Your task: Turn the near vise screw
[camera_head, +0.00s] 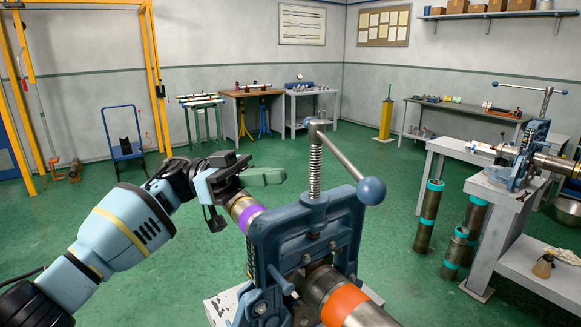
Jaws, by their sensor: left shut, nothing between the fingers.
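The near vise (269,248) is a blue frame standing in the lower middle, clamped around a steel pipe (321,285) with an orange band and a purple band. Its threaded screw (315,172) rises upright from the top of the frame. A steel handle bar (340,157) slants down to the right from the screw head to a blue ball end (372,191). My left gripper (268,176) is shut and empty, left of the screw and above the purple-banded pipe end. It looks apart from the screw and bar. My right gripper is not in view.
A second blue vise (520,162) holds a pipe on a grey bench (487,187) at the right. Several upright pipes (427,215) stand on the floor beside it. A blue hand truck (124,145) and yellow frame (155,80) are at the left. The middle green floor is clear.

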